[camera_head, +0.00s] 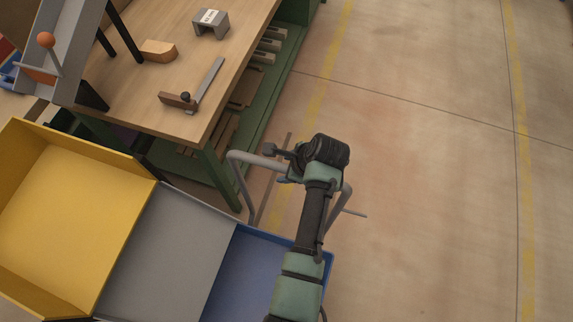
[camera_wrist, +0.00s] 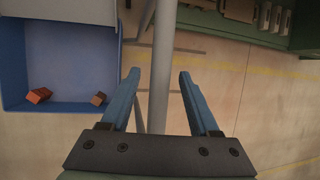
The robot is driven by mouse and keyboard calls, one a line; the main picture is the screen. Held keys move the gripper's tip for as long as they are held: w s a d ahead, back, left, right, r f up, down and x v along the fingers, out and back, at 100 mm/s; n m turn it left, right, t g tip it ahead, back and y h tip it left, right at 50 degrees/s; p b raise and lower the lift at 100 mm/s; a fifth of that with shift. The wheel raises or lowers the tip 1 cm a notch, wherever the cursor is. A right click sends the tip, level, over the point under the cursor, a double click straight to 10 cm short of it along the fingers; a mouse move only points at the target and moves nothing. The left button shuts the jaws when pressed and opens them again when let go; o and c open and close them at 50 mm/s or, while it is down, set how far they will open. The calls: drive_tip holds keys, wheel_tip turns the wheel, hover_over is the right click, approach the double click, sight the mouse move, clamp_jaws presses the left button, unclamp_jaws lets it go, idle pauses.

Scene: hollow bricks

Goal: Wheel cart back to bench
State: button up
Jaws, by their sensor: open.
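The cart carries a yellow bin (camera_head: 75,215), a grey bin (camera_head: 165,250) and a blue bin (camera_head: 262,275). Its grey tube handle (camera_head: 240,160) rises at the blue end. The handle (camera_wrist: 163,60) also runs between my fingers in the wrist view. My gripper (camera_head: 272,164) is at the handle. Its blue fingers (camera_wrist: 158,76) are open, one each side of the tube, with gaps visible. The bench (camera_head: 190,75) has a wooden top and green legs and stands just behind the cart. My arm hides part of the blue bin and handle.
On the bench lie a grey block (camera_head: 211,23), a wooden block (camera_head: 158,51) and a try square (camera_head: 195,88). Small reddish-brown pieces (camera_wrist: 38,95) lie in the blue bin. The bench's lower shelf (camera_head: 265,60) holds grey bricks. The floor (camera_head: 430,190) at right is clear, with yellow lines.

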clamp_jaws()
idle(1.4)
